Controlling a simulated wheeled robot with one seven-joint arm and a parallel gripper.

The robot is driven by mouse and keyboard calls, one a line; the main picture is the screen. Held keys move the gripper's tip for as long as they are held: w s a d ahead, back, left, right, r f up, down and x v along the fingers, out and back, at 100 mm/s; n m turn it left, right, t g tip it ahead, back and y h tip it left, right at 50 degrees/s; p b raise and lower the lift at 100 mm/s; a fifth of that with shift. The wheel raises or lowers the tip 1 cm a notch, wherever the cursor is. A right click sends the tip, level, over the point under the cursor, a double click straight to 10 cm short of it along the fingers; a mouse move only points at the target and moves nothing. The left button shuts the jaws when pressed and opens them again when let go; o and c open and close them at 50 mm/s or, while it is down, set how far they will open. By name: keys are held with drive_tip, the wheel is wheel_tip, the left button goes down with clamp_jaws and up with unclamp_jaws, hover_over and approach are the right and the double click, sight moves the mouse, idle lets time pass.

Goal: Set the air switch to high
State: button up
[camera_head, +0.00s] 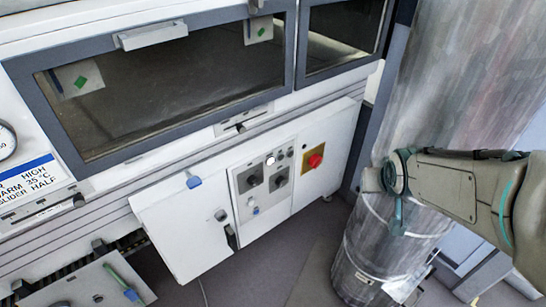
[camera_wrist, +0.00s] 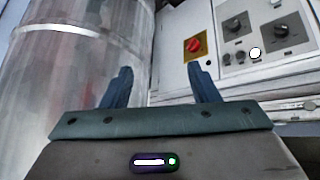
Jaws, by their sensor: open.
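A grey control panel (camera_head: 265,199) on the white cabinet front carries two dark rotary switches, a left one (camera_head: 255,180) and a right one (camera_head: 281,176). I cannot read their labels or settings, nor tell which is the air switch. Dark knobs (camera_wrist: 290,30) of this panel also show at the upper right of the wrist view. My gripper (camera_head: 390,192) is to the right of the panel, in front of the metal drum. In the wrist view its two blue fingers (camera_wrist: 161,72) are apart with nothing between them. It touches no switch.
A red knob on a yellow plate (camera_head: 314,160) is right of the panel. A white lamp (camera_head: 270,161) is lit above the switches. A sign (camera_head: 33,182) at left reads partly "HIGH", "WARM 35 °C", "SLIDER HALF". A metal drum (camera_head: 362,245) stands at right.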

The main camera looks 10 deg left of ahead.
drive_tip(key=w+a+f+n+t+y+b, duration=0.25)
drive_tip(key=w+a+f+b, duration=0.35)
drive_tip(key=f, duration=0.5)
drive_tip(key=n+t+y+b, duration=0.1)
drive_tip(key=n+y+b, duration=0.4)
drive_tip(key=y+b, duration=0.85)
approach(257, 184)
drive_tip(key=shift+h, duration=0.8)
drive_tip(key=b+x, duration=0.1)
drive_tip(key=x, duration=0.2)
drive_tip(key=b+x, duration=0.1)
drive_tip(key=x, duration=0.2)
drive_tip(key=r+b+x, duration=0.1)
drive_tip(key=x, duration=0.2)
drive_tip(key=shift+s+a, duration=0.1)
drive_tip(key=shift+a, duration=0.2)
drive_tip(key=c, duration=1)
